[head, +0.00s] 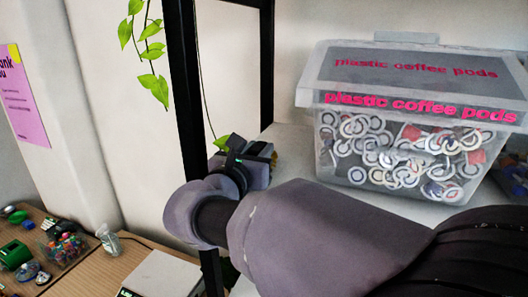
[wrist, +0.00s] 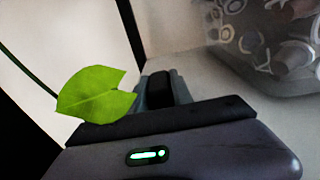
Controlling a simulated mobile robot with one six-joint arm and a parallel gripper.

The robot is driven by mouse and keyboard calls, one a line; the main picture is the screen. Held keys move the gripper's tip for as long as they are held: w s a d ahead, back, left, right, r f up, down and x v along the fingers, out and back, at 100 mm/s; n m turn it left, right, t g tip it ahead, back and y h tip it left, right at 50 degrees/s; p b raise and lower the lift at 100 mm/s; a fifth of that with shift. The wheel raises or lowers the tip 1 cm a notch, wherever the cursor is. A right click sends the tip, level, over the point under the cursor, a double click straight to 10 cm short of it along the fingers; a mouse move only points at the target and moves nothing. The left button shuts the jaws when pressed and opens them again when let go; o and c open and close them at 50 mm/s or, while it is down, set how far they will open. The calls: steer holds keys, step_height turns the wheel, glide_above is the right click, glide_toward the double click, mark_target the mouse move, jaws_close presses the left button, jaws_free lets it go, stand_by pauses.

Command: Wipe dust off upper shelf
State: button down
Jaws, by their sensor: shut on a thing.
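The upper shelf (head: 293,160) is a white board behind a black upright post. Its pale surface also shows in the wrist view (wrist: 222,88). My gripper (head: 262,158) is low at the shelf's left end, left of the box of coffee pods. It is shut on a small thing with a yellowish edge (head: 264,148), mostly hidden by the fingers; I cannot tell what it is. In the wrist view my gripper (wrist: 160,90) shows as dark grey parts over the shelf. Whether the held thing touches the shelf is unclear, and no dust can be made out.
A clear lidded box of plastic coffee pods (head: 400,150) stands on the shelf to the right. The black post (head: 184,90) is close to my wrist. A vine leaf (wrist: 97,95) hangs at my gripper. Below left is a wooden table (head: 85,275) with small items.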

steer(key=shift+s+f, duration=0.2)
steer(key=shift+f, duration=0.05)
steer(key=shift+s+a, duration=0.1)
steer(key=shift+s, duration=0.05)
steer(key=shift+r, duration=0.25)
step_height(320, 180, up, 4)
steer(key=p, duration=0.3)
steer(key=shift+a, duration=0.15)
